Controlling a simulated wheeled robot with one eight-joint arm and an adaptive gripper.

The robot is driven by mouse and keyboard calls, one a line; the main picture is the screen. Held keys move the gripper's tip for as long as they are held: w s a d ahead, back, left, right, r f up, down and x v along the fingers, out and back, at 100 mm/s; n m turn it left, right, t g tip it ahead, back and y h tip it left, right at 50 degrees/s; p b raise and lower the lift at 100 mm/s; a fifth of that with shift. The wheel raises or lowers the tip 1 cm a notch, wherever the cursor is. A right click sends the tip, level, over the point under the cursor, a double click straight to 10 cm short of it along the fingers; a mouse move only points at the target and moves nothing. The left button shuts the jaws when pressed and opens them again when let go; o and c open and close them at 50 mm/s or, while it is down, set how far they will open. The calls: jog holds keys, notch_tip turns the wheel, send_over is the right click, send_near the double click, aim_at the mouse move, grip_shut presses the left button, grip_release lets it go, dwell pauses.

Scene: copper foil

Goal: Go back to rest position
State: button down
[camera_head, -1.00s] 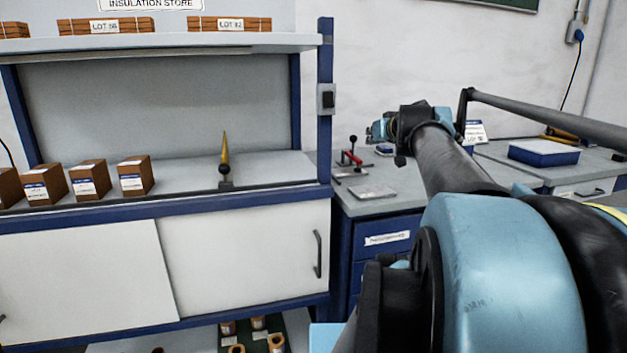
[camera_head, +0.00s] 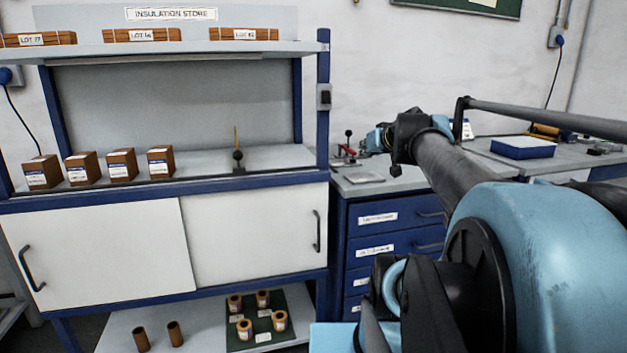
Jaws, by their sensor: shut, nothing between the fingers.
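My gripper is not in view. My arm fills the right side of the head view. A large light-blue joint of it (camera_head: 535,255) is close to the camera at the lower right. A dark link (camera_head: 450,170) runs from there up to a far joint (camera_head: 412,137), and a thinner dark link (camera_head: 545,115) runs back out past the right edge. The task names no object.
A shelf unit (camera_head: 165,198) stands left, with several boxes (camera_head: 121,165) and a black-based stand (camera_head: 238,161). Its lower shelf holds copper-coloured rolls (camera_head: 280,320). A blue drawer bench (camera_head: 390,240) and a blue-sided box (camera_head: 522,149) are beyond my arm.

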jog(key=s+a+f+g, duration=0.1)
jog(key=s+f+g, duration=0.25)
jog(key=f, duration=0.45)
jog(key=s+a+f+g, duration=0.1)
jog(key=s+f+g, duration=0.2)
jog(key=s+f, duration=0.35)
jog(key=s+d+f+m+g+h, duration=0.1)
jog(key=s+d+f+g+h, duration=0.1)
jog(key=s+f, duration=0.2)
jog(key=s+d+f+m+g+h, duration=0.1)
jog(key=s+d+f+g, duration=0.1)
jog(key=f, duration=0.4)
jog(key=shift+s+d+f+h, duration=0.4)
jog(key=shift+s+d, duration=0.4)
jog(key=shift+s, duration=0.15)
